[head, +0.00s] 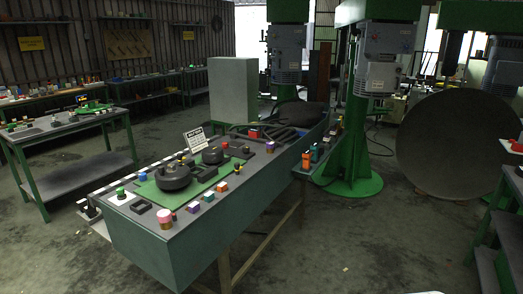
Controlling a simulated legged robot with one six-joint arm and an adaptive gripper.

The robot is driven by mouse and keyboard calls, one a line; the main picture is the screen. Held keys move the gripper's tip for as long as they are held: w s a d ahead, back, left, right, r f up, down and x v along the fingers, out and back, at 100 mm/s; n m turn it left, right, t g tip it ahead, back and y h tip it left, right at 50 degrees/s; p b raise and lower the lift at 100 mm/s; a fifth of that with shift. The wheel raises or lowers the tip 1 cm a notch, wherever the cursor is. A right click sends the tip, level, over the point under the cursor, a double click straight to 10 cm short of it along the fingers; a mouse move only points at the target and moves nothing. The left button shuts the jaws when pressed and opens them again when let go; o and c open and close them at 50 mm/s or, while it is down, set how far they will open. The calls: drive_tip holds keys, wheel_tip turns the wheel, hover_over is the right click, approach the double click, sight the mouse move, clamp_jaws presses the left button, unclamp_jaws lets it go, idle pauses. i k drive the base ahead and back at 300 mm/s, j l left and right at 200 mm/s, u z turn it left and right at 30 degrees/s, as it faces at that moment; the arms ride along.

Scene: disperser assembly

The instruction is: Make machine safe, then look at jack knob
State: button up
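Tall green machines with grey motor housings stand at the back. One grey housing (380,75) hangs on the machine right of centre, whose round green base (348,183) rests on the floor. Another housing (286,50) is on the machine to its left. A long grey-green workbench (165,245) runs through the middle, with black round parts (173,175) on a green mat and several small coloured knobs or blocks along its edges. I cannot tell which item is the jack knob. My gripper is not in view.
A green-legged table (75,182) stands at left, with shelves of items along the back wall. A grey cabinet (233,92) stands behind the workbench. A large dark disc (455,145) stands at right near another green bench (508,220). Floor (385,250) right of the workbench is clear.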

sight(246, 149)
drive_tip(key=i+z, duration=0.15)
drive_tip(key=i, duration=1.5)
drive_tip(key=i+l+u, duration=0.1)
drive_tip(key=i+u, duration=0.2)
drive_tip(key=i, duration=0.25)
drive_tip(key=i+l+u, duration=0.3)
drive_tip(key=i, duration=0.2)
drive_tip(key=i+l+u, duration=0.35)
drive_tip(key=i, duration=0.15)
